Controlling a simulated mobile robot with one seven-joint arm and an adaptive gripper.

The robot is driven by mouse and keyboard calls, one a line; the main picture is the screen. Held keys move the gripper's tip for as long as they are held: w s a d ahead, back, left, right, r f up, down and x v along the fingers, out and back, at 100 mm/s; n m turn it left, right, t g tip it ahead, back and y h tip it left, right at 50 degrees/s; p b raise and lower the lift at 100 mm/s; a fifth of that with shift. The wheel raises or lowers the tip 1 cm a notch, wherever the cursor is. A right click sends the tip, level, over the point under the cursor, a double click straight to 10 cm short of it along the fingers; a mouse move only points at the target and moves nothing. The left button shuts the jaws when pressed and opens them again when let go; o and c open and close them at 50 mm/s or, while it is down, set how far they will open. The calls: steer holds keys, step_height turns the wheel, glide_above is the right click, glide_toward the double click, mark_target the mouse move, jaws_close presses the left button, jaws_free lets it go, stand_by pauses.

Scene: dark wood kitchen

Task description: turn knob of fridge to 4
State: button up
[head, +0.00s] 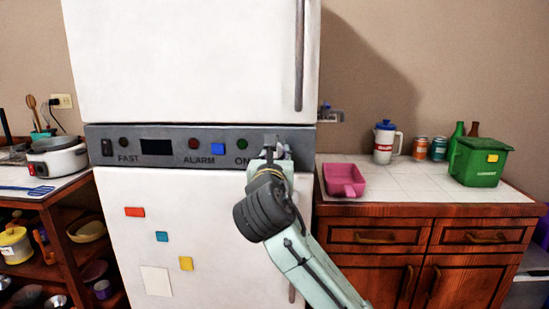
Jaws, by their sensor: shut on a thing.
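The white fridge (195,60) stands in the middle of the head view. A grey control panel (215,136) runs across it between the upper and lower doors. The panel carries the labels FAST, ALARM and ON, a black display (156,147), small round lights and a blue square. My gripper (272,148) is at the right end of the panel, shut on the knob there. The knob is mostly hidden behind my gripper, and its numbers and pointer cannot be read. My arm reaches up from the lower right.
A white-tiled counter (395,190) on the right holds a pink container (343,180), a pitcher (385,142), cans, bottles and a green bin (478,161). A wooden shelf (62,235) with a white cooker (57,157) stands left. The fridge's upper handle (299,55) is above my gripper.

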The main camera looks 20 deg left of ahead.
steer(key=shift+m, duration=0.3)
steer(key=m, duration=0.4)
steer(key=shift+a+m, duration=0.1)
steer(key=shift+m, duration=0.2)
steer(key=m, duration=0.8)
steer(key=m+p, duration=0.1)
steer(key=m, duration=0.8)
steer(key=r+m+p, duration=0.1)
steer(key=m, duration=1.2)
steer(key=shift+p, duration=0.3)
steer(key=shift+d+f+m, duration=0.1)
steer(key=shift+d+m, duration=0.1)
steer(key=shift+m, duration=2.1)
